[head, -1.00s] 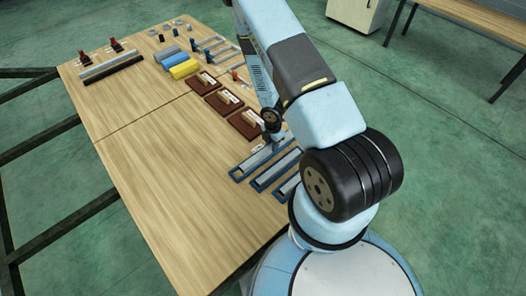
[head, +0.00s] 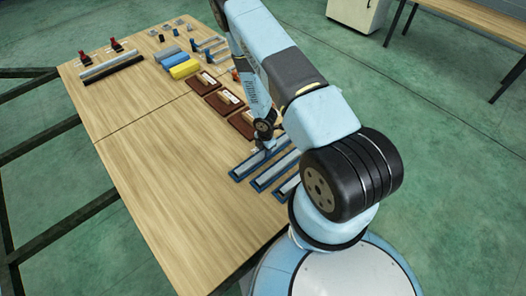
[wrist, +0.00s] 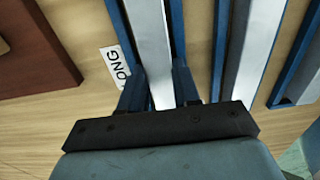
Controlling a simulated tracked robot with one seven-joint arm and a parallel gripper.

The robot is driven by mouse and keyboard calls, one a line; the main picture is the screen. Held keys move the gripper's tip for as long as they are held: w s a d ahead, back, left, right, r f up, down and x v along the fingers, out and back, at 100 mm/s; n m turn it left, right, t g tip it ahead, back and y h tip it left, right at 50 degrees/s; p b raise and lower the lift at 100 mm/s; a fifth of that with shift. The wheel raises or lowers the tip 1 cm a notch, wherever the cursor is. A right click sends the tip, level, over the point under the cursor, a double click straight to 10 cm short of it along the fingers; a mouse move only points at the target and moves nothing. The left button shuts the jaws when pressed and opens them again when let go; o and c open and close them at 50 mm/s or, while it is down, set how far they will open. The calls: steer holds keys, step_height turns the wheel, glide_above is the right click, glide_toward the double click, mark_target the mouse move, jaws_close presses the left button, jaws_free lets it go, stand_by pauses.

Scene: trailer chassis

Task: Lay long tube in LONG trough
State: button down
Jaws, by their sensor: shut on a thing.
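My gripper (wrist: 158,90) is shut on the long tube (wrist: 148,35), a silver-grey bar running away from the fingers in the wrist view. The blue LONG trough (wrist: 177,35) has its side walls along both sides of the tube. I cannot tell whether the tube rests on the trough floor or hangs slightly above it. A white label (wrist: 115,67) reading "ONG" lies beside the trough, its first letter hidden. In the head view, my gripper (head: 265,147) is over the leftmost trough (head: 236,176), and the arm partly hides the area.
Two more blue troughs (head: 262,183) lie parallel on the right. Brown boards (head: 222,102) lie just beyond. Yellow (head: 184,68) and blue blocks, dark and grey bars (head: 112,68) and small parts occupy the far end. The table's near left (head: 170,190) is clear.

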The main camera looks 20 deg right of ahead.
steer(key=c, duration=0.8)
jaws_free()
step_height(320, 180, up, 12)
